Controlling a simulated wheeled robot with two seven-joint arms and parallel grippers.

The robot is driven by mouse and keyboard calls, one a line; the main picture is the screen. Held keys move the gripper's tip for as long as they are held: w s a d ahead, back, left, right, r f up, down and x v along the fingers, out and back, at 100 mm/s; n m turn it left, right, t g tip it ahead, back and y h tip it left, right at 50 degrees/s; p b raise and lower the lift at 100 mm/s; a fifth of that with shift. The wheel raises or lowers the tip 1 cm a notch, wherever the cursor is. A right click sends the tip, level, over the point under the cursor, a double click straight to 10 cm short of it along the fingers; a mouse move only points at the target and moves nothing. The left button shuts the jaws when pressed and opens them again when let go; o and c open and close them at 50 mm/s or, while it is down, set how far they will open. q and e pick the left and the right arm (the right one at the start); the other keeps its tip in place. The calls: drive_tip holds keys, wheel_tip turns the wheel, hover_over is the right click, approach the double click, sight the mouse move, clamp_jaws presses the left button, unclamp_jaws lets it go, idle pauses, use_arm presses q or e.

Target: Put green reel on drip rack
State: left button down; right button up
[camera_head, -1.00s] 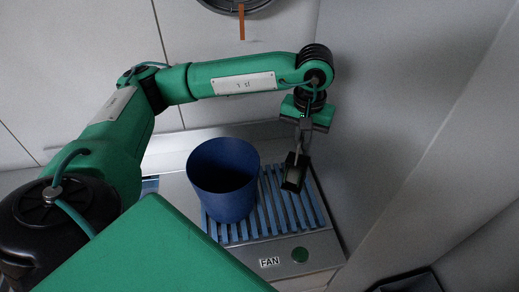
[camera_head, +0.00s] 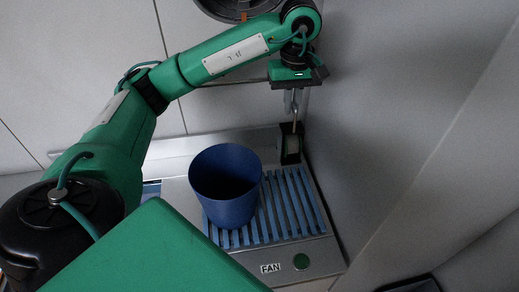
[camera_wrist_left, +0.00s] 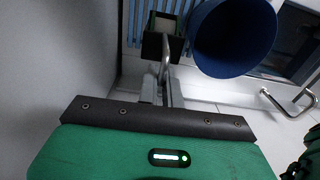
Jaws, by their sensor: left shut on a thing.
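My left gripper (camera_head: 292,108) points down and is shut on the handle of a small dark-framed reel (camera_head: 291,146). The reel has a pale greenish middle. It is upright at the back right corner of the drip rack (camera_head: 285,205), a blue slatted grate in a metal tray. I cannot tell whether the reel touches the rack. In the left wrist view the reel (camera_wrist_left: 160,32) shows a green and beige inside, beyond the gripper's fingers (camera_wrist_left: 166,85). My right gripper is not in view.
A blue bucket (camera_head: 226,190) stands on the rack's left part, left of the reel. A grey wall (camera_head: 390,120) rises close on the right. A FAN label (camera_head: 270,268) and green button (camera_head: 301,262) are on the front edge. The right slats are clear.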

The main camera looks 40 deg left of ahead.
sight(287, 153)
use_arm(q)
drive_tip(key=shift+f, duration=0.75)
drive_tip(key=shift+d+f, duration=0.1)
drive_tip(key=shift+f, duration=0.5)
wheel_tip(287, 153, down, 14)
drive_tip(key=p, duration=0.4)
drive_tip(key=shift+f, duration=0.1)
wheel_tip(287, 153, down, 5)
drive_tip(key=shift+r+p, duration=0.1)
drive_tip(key=shift+p, duration=0.65)
